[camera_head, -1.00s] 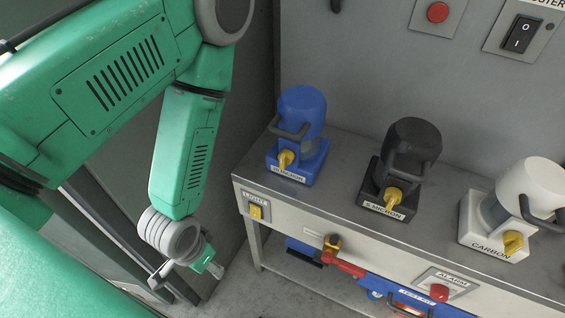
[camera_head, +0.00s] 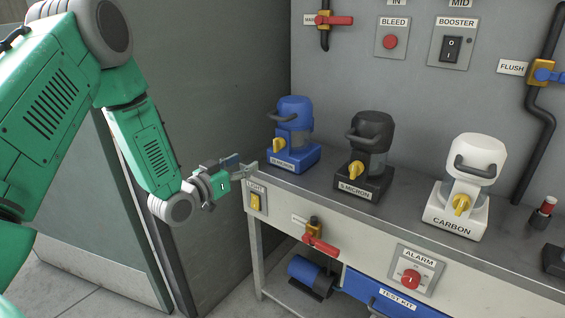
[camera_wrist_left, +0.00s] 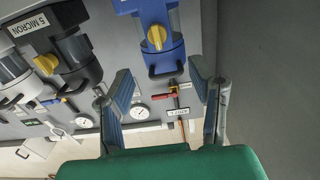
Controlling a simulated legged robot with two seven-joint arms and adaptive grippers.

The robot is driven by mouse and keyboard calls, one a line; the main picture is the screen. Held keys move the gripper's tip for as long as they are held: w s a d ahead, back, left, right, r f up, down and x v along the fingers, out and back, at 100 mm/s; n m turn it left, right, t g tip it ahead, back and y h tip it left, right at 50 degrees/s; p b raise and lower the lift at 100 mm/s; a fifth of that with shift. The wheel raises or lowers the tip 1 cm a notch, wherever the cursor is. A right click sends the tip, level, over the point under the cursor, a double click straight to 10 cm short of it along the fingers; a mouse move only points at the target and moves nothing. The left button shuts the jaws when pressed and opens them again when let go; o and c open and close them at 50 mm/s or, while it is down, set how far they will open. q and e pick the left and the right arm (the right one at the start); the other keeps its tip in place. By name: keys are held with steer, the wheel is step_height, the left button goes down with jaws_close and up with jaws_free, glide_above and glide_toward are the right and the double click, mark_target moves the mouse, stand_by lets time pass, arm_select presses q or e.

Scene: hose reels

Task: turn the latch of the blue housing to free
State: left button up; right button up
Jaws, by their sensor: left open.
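The blue housing (camera_head: 295,115) stands on the bench at its left end, with a dark handle on its front and a label partly legible on its base. Its yellow latch (camera_head: 279,145) sits low on the front. In the left wrist view the blue housing (camera_wrist_left: 160,15) is at top centre with the yellow latch (camera_wrist_left: 157,37) facing the camera. My left gripper (camera_head: 247,166) is open and empty, just left of the housing's base and apart from the latch. In the wrist view its two fingers (camera_wrist_left: 160,90) are spread below the housing. My right gripper is not in view.
The black 5 micron housing (camera_head: 373,130) and white carbon housing (camera_head: 480,155) stand to the right, each with a yellow latch. A light switch (camera_head: 256,202) and red-handled valve (camera_head: 320,243) are on the bench front. A grey panel rises behind.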

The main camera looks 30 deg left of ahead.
arm_select(q)
glide_toward(275, 146)
steer(key=w+a, duration=0.2)
steer(key=w+d, duration=0.1)
steer(key=w, duration=0.1)
steer(key=w+d+b, duration=0.1)
steer(key=w, duration=0.2)
steer(key=w+d+b, duration=0.1)
steer(key=w, duration=0.1)
steer(key=shift+w+d+r, duration=0.1)
steer(key=shift+w+d, duration=0.15)
steer(key=shift+d, duration=0.05)
steer(key=shift+w+a+f, duration=0.3)
steer(key=shift+w+a, duration=0.55)
steer(key=shift+w+a+f, duration=0.1)
steer(key=shift+w+a, duration=0.05)
steer(key=shift+a, duration=0.05)
steer(key=shift+d+r, duration=0.2)
steer(key=shift+d, duration=0.05)
steer(key=shift+d+r, duration=0.15)
steer(key=shift+d, duration=0.4)
steer(key=c, duration=1.1)
steer(key=shift+a, duration=0.1)
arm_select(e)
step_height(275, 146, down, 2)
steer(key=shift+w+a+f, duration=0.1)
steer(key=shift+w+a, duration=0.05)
